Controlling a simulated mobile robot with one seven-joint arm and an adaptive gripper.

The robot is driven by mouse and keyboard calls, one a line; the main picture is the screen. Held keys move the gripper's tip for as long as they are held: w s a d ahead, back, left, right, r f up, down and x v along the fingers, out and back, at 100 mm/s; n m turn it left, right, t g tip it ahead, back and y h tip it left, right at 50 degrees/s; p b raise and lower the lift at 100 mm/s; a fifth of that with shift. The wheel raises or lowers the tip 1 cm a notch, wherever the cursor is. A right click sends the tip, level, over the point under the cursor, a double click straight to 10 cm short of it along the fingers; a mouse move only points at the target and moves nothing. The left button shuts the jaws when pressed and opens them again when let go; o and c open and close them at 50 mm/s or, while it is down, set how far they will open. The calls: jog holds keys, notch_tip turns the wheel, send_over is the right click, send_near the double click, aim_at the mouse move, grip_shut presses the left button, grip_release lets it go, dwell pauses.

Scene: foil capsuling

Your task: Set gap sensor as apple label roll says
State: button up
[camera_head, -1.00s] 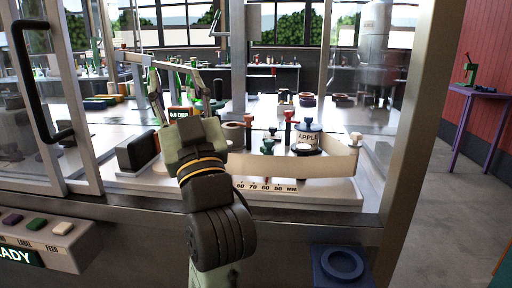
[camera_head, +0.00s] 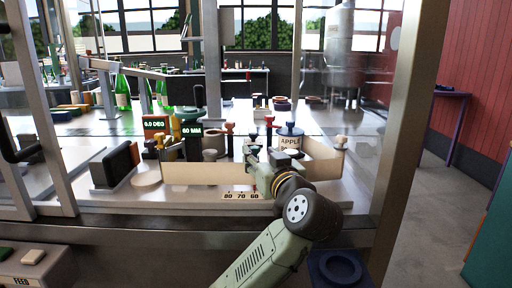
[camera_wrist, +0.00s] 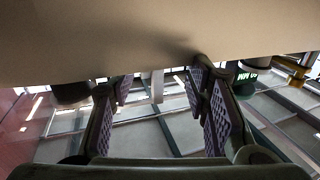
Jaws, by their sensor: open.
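The apple label roll (camera_head: 290,142) stands upright behind the beige web at the right; its label reads "APPLE", with the line below partly hidden by my arm. A green-lettered "60 MM" display (camera_head: 191,131) sits above a dark post behind the web, which I take for the gap sensor; the display also shows upside down in the wrist view (camera_wrist: 246,74). A scale (camera_head: 241,196) in front shows 80, 70 and 60; the rest is covered by my arm. My gripper (camera_head: 256,160) is at the web, right of the display. In the wrist view my gripper (camera_wrist: 162,95) is open and empty.
The beige web (camera_head: 200,174) runs low across the machine. A second display (camera_head: 154,124) reads "0.0 DEG". Red, blue and yellow knobs stand behind the web. A dark block (camera_head: 114,165) is at the left. Metal frame posts flank the opening. A blue ring-topped stand (camera_head: 340,268) is in front.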

aim_at(256, 151)
jog(key=shift+p+x, duration=0.3)
jog(key=shift+x, duration=1.5)
jog(key=shift+c, duration=0.6)
grip_shut()
jog(key=shift+a, duration=0.1)
